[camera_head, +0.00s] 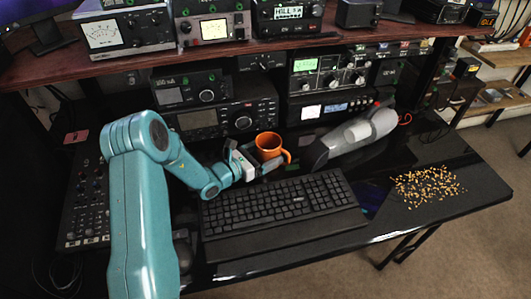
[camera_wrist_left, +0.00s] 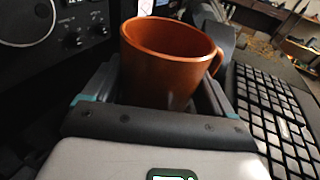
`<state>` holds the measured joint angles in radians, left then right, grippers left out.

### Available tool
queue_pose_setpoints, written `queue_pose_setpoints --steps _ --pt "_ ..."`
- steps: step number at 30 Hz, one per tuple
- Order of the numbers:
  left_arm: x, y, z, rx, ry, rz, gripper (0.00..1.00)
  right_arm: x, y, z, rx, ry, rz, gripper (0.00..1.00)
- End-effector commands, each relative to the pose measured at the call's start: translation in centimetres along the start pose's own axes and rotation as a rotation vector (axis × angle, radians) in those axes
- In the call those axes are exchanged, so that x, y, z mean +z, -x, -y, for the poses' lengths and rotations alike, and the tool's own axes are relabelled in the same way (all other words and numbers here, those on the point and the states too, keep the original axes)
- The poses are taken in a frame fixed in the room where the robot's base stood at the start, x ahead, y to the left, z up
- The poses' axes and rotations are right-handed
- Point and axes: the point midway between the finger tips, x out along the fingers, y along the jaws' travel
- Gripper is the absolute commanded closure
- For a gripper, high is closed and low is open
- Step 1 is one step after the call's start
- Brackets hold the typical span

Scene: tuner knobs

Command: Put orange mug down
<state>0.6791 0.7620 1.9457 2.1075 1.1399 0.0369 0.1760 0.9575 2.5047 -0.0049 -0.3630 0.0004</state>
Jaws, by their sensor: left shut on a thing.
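The orange mug (camera_head: 268,146) is upright behind the black keyboard, in front of the radio gear. Its handle points right in the head view. My left gripper (camera_head: 256,163) reaches in from the left and is shut on the mug. In the left wrist view the mug (camera_wrist_left: 168,62) sits between the two fingers, with its open rim up and its inside looking empty. The mug's bottom is hidden by the gripper, so I cannot tell whether it touches the desk. My right gripper is not in view.
The keyboard (camera_head: 283,205) lies just in front of the mug. Radio units (camera_head: 222,118) rise behind, under a wooden shelf (camera_head: 215,52). Small yellowish pieces (camera_head: 427,186) are scattered on the desk's right side.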

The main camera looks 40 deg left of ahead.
Motion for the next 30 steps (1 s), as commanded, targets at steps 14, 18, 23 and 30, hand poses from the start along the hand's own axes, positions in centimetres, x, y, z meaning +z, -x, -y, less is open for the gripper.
queue_pose_setpoints --steps 14,18,23,30 --pt "0.3 0.0 -0.1 0.000 0.000 0.000 0.00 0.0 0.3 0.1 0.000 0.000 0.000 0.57" --pt "0.0 2.2 -0.3 0.004 0.000 -0.002 0.00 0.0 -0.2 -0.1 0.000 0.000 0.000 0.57" --pt "0.0 5.3 -0.2 0.004 0.000 -0.002 0.00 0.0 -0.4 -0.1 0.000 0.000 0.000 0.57" --pt "0.0 7.4 -0.1 0.001 0.000 -0.001 0.00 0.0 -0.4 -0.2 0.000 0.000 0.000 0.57"
